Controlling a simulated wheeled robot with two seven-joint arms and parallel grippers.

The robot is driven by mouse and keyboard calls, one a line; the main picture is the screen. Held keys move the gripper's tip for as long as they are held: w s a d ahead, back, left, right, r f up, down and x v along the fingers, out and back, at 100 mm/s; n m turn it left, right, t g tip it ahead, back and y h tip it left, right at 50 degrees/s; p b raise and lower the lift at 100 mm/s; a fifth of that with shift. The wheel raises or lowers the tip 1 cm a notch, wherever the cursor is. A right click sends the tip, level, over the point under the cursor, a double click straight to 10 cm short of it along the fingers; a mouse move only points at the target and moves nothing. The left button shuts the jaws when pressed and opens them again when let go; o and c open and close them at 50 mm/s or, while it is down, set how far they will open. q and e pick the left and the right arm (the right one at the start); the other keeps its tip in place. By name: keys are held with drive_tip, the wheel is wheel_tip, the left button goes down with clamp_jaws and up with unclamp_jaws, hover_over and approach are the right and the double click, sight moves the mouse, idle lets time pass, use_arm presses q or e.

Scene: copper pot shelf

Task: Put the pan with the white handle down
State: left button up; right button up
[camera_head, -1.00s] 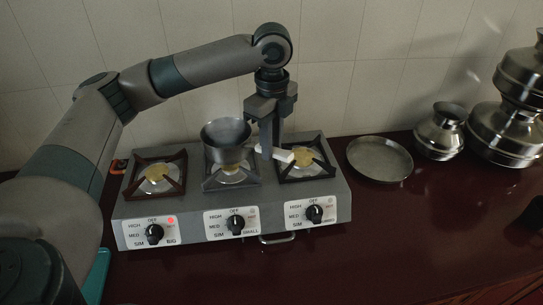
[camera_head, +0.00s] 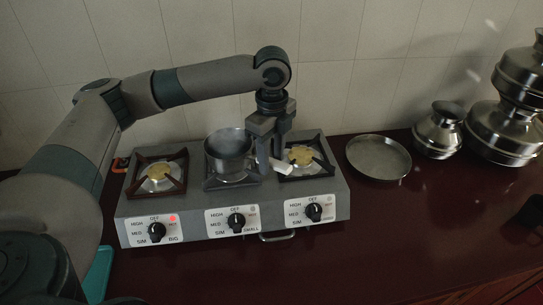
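The metal pan (camera_head: 228,143) is over the middle burner of the stove, low against the grate and covering the flame ring. Its white handle (camera_head: 284,169) points right, toward the right burner. My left gripper (camera_head: 270,160) reaches down from above with its fingers around the handle, right of the pan's bowl. It looks shut on the handle, though the fingers hide part of it. A dark shape (camera_head: 531,212) at the right edge may be my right gripper; its fingers cannot be made out.
The grey stove (camera_head: 196,226) has bare left and right burners and three knobs in front. A flat metal plate (camera_head: 379,158) lies right of it. Round metal pots (camera_head: 437,132) stand farther right by the tiled wall. The dark red counter (camera_head: 400,235) is clear in front.

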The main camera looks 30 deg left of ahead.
use_arm(q)
drive_tip(key=shift+r+b, duration=0.4)
drive_tip(key=shift+r, duration=0.4)
wheel_tip(320, 180, up, 10)
drive_tip(key=b, duration=0.2)
drive_tip(key=shift+r+b, duration=0.25)
drive_tip(key=shift+b, duration=0.15)
idle(1.0)
